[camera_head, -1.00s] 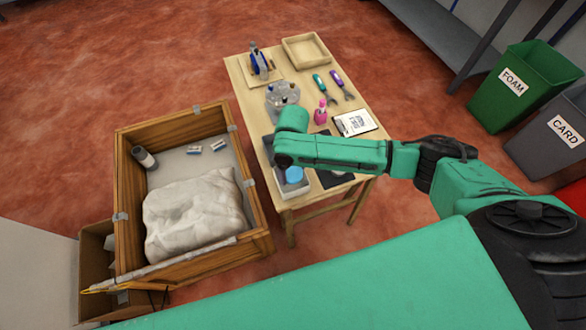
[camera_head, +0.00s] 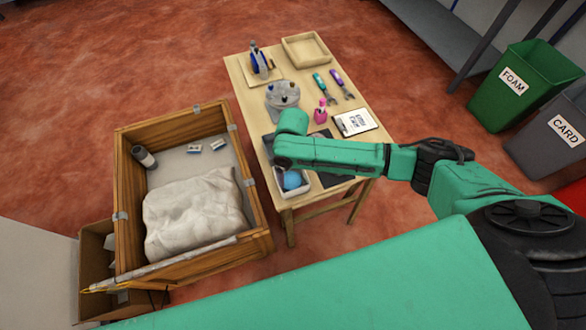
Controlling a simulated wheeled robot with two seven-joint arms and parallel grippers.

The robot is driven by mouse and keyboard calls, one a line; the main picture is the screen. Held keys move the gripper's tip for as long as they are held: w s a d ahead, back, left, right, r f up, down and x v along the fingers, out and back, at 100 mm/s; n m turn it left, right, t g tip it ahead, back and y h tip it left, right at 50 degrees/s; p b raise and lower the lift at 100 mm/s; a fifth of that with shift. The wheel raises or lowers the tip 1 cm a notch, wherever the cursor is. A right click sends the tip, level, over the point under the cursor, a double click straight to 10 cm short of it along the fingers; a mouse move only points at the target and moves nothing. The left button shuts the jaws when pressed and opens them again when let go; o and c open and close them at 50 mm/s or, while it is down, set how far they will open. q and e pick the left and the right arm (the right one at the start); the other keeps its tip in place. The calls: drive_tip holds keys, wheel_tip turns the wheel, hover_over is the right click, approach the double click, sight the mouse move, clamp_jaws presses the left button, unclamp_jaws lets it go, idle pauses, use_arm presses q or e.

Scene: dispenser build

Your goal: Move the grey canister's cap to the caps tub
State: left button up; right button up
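A grey canister with a dark end (camera_head: 144,157) lies tilted in the far left corner of the wooden crate; I cannot tell if its cap is on. A light grey tub (camera_head: 288,191) stands at the table's near left corner, with a round blue thing (camera_head: 292,180) in or above it. No label on the tub is readable. My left gripper is not in view.
The wooden crate (camera_head: 262,246) holds a crumpled white sheet (camera_head: 192,213) and small boxes. The table also bears a round grey holder (camera_head: 282,95), a pink bottle (camera_head: 320,113), tools, a clipboard (camera_head: 355,122) and an empty wooden tray (camera_head: 306,50). Bins stand at the right.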

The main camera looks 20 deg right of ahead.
sight(293, 182)
wheel_tip(293, 182, up, 13)
drive_tip(key=b, duration=0.1)
drive_tip(key=shift+r, duration=0.15)
